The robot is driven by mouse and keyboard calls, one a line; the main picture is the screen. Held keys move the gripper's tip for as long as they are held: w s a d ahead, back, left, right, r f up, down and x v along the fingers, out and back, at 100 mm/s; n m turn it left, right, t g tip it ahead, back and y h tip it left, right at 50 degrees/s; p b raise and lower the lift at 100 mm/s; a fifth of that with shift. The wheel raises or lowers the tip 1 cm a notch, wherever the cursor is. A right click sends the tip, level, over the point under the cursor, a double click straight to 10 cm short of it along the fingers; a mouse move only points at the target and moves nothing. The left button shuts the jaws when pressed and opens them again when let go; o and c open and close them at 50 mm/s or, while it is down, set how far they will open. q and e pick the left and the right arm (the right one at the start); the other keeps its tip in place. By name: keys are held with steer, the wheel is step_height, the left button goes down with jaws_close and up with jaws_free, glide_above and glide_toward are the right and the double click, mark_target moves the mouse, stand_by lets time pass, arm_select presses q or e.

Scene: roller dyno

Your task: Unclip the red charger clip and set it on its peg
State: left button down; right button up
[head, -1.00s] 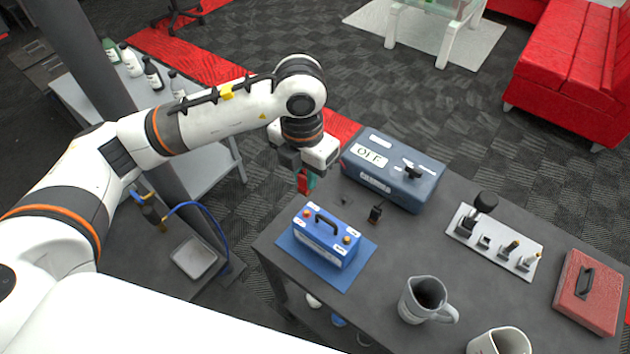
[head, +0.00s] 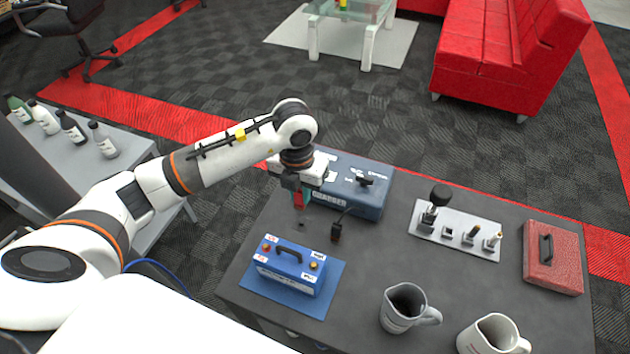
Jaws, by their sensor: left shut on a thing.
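My left gripper (head: 298,188) is shut on the red charger clip (head: 298,200), which hangs below the fingers above the table's back left part. The clip is clear of the blue battery (head: 288,268), which stands on a blue mat (head: 316,304) with a black handle and terminals on top. A small dark peg or fitting (head: 302,225) shows on the table just below the clip. A black clip (head: 336,230) stands right of it. The blue-grey charger (head: 368,204) is behind, partly hidden by my gripper. My right gripper is out of view.
A light tray (head: 425,236) with a black-knobbed tool and small fittings lies at right. A red case (head: 553,272) is farther right. Two mugs (head: 403,310) (head: 490,336) stand at the front. A side table with bottles (head: 70,128) is at left.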

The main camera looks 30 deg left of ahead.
arm_select(q)
steer(key=shift+w+a+f, duration=0.15)
steer(key=shift+a+f, duration=0.05)
steer(key=shift+f, duration=0.4)
steer(key=shift+f+b, duration=0.35)
steer(key=shift+b, duration=0.2)
step_height(320, 180, down, 4)
steer(key=b, duration=0.3)
steer(key=shift+f, duration=0.25)
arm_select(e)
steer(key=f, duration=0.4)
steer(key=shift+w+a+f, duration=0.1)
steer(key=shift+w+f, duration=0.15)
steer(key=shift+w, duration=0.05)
arm_select(q)
steer(key=shift+f+b, duration=0.35)
steer(key=shift+b, duration=0.15)
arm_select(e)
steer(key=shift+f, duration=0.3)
arm_select(q)
steer(key=shift+f+b, duration=0.5)
steer(key=shift+b, duration=0.05)
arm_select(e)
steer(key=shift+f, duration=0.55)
